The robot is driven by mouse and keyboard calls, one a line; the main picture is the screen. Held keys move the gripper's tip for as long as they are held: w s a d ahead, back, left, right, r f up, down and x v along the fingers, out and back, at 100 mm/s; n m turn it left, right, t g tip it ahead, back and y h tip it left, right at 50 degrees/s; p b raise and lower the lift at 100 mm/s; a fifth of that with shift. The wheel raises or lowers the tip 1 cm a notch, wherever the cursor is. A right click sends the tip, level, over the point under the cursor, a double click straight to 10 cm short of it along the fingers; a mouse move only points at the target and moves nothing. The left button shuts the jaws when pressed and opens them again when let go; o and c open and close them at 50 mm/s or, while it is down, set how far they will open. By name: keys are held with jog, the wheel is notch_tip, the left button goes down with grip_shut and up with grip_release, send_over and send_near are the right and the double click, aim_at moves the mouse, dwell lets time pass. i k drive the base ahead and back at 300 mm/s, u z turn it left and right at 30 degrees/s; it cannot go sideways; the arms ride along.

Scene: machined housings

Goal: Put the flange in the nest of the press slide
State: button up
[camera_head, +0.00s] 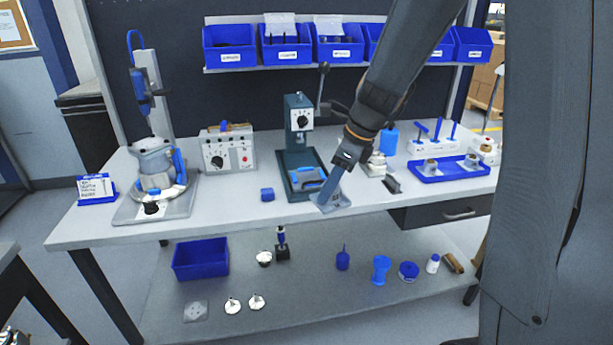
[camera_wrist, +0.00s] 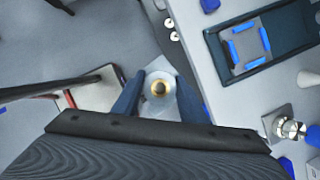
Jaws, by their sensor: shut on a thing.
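My gripper (camera_head: 331,196) is shut on the flange, near the front edge of the bench. The press (camera_head: 299,118) stands behind and left of my gripper. Its dark slide shows in the wrist view (camera_wrist: 283,51), right of the flange and apart from it. The nest (camera_wrist: 232,52), edged by blue bars, looks empty there. In the head view, the nest (camera_head: 308,177) is just left of my fingers.
A lever (camera_head: 323,85) rises beside the press, close to my arm. A small blue block (camera_head: 267,194) lies left of the slide. A control box (camera_head: 228,149) and a blue tray (camera_head: 447,168) with parts stand on the bench.

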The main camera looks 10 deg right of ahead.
aim_at(309, 178)
jog(key=i, duration=0.9)
